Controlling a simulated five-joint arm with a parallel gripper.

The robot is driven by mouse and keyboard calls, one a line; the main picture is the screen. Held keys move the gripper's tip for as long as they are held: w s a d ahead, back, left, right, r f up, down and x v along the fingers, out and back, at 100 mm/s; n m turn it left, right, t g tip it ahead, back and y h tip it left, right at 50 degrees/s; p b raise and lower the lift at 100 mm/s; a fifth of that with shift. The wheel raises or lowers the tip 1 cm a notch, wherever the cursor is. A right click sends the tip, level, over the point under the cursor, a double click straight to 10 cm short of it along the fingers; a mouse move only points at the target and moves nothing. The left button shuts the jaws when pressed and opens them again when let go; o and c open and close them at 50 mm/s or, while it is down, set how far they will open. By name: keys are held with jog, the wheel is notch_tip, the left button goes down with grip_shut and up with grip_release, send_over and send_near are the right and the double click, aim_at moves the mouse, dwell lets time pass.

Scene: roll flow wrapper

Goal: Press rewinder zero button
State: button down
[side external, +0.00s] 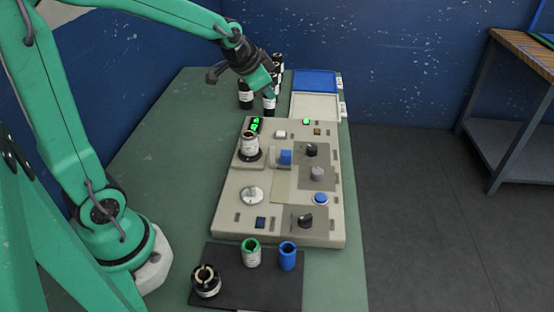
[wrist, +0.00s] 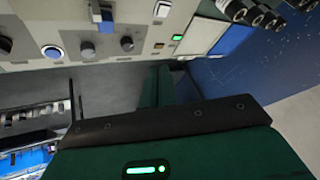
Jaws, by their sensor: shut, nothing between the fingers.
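The control panel (side external: 228,205) lies on the green table and fills the upper left of the wrist view (wrist: 25,40). It has a round blue button (side external: 320,198), also in the wrist view (wrist: 52,52), a white button (side external: 280,134), a dark blue square button (side external: 260,222) and a small brown square button (side external: 317,131). No label is readable, so I cannot tell which is the rewinder zero button. My gripper (side external: 269,92) is shut and empty beyond the panel's far edge, near the dark bottles. Its green fingers (wrist: 163,85) also show in the wrist view.
Dark bottles (side external: 245,95) stand behind the panel, beside a blue and a white tray (side external: 314,106). A white roll (side external: 250,144), a blue block (side external: 285,157) and dark knobs (side external: 310,149) rise from the panel. Green and blue cups (side external: 288,257) stand on a dark mat in front.

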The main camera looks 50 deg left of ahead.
jog(key=m, duration=0.2)
send_over(278, 134)
notch_tip(278, 134, down, 7)
jog(key=shift+w+r+y, duration=0.15)
jog(key=shift+y, duration=0.15)
jog(key=shift+d, duration=0.1)
jog(key=shift+f, duration=4.4)
jog(key=shift+f, duration=0.9)
jog(key=shift+r, duration=0.85)
jog(key=shift+r, duration=0.15)
